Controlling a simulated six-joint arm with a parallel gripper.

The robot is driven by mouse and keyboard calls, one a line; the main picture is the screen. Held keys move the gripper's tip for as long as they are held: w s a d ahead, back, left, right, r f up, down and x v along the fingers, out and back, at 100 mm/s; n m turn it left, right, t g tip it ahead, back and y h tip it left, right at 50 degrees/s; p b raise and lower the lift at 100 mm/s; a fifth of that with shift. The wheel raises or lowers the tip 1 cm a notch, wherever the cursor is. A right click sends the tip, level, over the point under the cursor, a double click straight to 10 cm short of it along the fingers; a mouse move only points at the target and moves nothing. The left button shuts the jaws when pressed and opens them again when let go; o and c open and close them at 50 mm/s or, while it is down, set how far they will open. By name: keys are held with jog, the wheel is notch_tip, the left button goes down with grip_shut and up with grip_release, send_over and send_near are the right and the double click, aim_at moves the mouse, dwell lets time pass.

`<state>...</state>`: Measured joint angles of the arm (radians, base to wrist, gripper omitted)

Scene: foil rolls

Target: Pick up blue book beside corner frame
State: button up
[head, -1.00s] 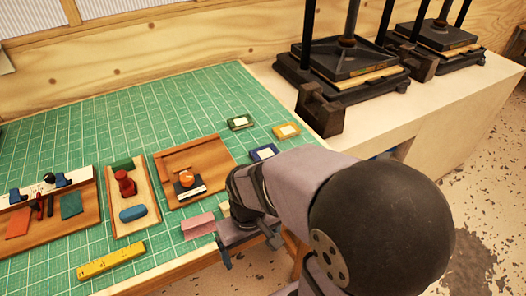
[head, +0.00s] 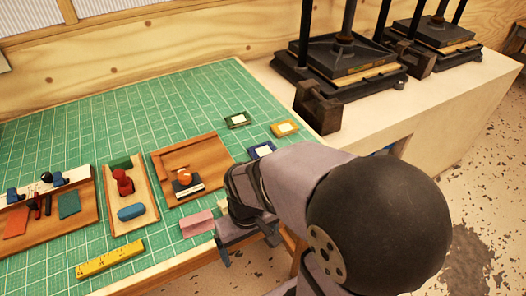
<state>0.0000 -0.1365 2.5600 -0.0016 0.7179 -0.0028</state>
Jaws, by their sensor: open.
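A small blue book (head: 262,149) with a pale label lies flat on the green mat, just right of the corner frame (head: 214,153). My arm covers part of its near side. The corner frame is a wooden board with a raised L-shaped edge, and a stamp-like tool with an orange knob sits on it. My gripper (head: 248,248) is open and empty at the table's front edge, nearer the camera than the blue book and apart from it.
A pink block (head: 197,223) lies left of my gripper. Wooden tool trays and a yellow ruler (head: 110,258) are farther left. Black presses (head: 345,65) stand at the back right.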

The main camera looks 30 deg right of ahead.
jog(key=shift+o, duration=1)
